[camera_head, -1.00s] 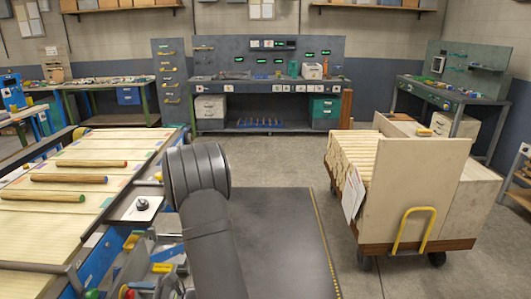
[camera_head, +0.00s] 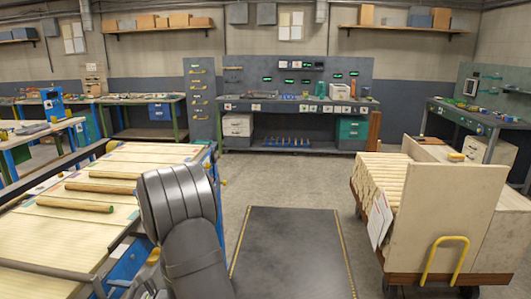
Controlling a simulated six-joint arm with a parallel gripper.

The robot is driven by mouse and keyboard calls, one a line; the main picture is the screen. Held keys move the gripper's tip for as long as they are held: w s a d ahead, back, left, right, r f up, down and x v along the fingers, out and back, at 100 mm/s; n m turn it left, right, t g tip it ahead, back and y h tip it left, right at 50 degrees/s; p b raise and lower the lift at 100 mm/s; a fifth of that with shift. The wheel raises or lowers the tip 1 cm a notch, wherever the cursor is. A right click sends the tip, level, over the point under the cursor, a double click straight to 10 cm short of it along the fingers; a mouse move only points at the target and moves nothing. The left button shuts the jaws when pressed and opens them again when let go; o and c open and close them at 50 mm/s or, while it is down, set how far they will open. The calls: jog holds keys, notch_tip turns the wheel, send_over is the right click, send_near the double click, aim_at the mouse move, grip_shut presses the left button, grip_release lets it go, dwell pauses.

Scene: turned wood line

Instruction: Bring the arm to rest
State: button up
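My arm (camera_head: 185,225) rises from the bottom of the head view, left of centre, as a thick dark grey link with a rounded joint at the top. The joint stands in front of the right side of the slatted wooden conveyor. My gripper's fingers are not visible, and I cannot see anything held. Turned wooden rods lie on the conveyor (camera_head: 50,225), left of my arm: a green-ended one (camera_head: 75,204), a longer one behind it (camera_head: 100,187) and another farther back (camera_head: 117,174).
A cart (camera_head: 440,218) with upright pale boards stands on the right, with a yellow handle (camera_head: 444,260). A dark floor mat (camera_head: 290,250) with yellow edges lies between. A grey workbench (camera_head: 297,102) stands at the back. The floor before it is clear.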

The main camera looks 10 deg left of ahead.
aim_at(99, 285)
jog(key=r, duration=0.3)
jog(key=shift+d+r, duration=0.2)
jog(key=shift+r, duration=0.1)
jog(key=d, duration=1.1)
jog(key=shift+d, duration=0.3)
jog(key=shift+f, duration=0.1)
jog(key=a, duration=1)
jog(key=shift+a, duration=0.2)
jog(key=shift+a+f, duration=0.25)
jog(key=shift+a, duration=0.4)
notch_tip(99, 285, down, 3)
jog(key=shift+a, duration=0.15)
jog(key=shift+f, duration=0.7)
